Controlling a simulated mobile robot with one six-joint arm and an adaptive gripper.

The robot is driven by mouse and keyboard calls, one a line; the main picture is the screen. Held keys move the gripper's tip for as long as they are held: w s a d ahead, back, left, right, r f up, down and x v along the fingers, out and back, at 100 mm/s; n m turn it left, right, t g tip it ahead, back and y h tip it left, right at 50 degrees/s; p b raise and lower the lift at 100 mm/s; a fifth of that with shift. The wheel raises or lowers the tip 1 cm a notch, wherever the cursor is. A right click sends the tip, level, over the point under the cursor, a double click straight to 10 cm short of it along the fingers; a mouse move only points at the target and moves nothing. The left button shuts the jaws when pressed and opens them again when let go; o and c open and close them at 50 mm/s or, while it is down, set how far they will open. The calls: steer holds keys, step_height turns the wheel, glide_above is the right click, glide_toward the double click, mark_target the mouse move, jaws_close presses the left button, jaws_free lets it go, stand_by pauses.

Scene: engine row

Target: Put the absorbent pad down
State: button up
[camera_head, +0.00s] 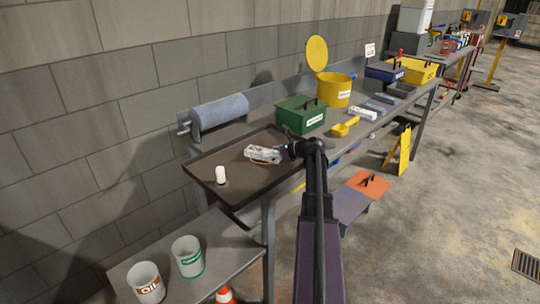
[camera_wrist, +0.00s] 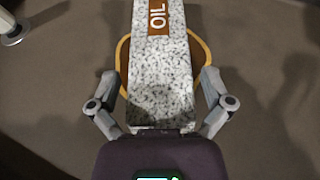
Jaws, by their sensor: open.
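The absorbent pad, a long speckled grey-white block with a brown OIL label (camera_wrist: 160,85), lies over a yellow ring (camera_wrist: 122,52) on the dark tray (camera_wrist: 265,110). In the head view the pad (camera_head: 262,153) is in the middle of the tray (camera_head: 238,193). My gripper (camera_wrist: 158,76) is open, with one finger on each side of the pad's near end. In the head view my gripper (camera_head: 283,152) is at the pad's right end. The pad's underside is hidden, so I cannot tell how fully it touches the tray.
A white cylinder (camera_head: 221,174) stands on the tray to the left. A grey roll (camera_head: 219,111) is behind it. A green box (camera_head: 300,115), yellow bucket (camera_head: 335,90) and yellow scoop (camera_head: 346,127) are on the bench to the right. Two white buckets (camera_head: 187,257) stand on the lower shelf.

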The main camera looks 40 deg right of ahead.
steer(key=shift+r, duration=0.1)
steer(key=shift+s+r, duration=0.1)
steer(key=shift+r, duration=0.05)
steer(key=p+v, duration=0.4)
steer(key=v, duration=0.7)
steer(key=shift+s+d+p, duration=0.25)
steer(key=shift+s+p, duration=0.05)
steer(key=shift+p, duration=0.1)
stand_by(0.4)
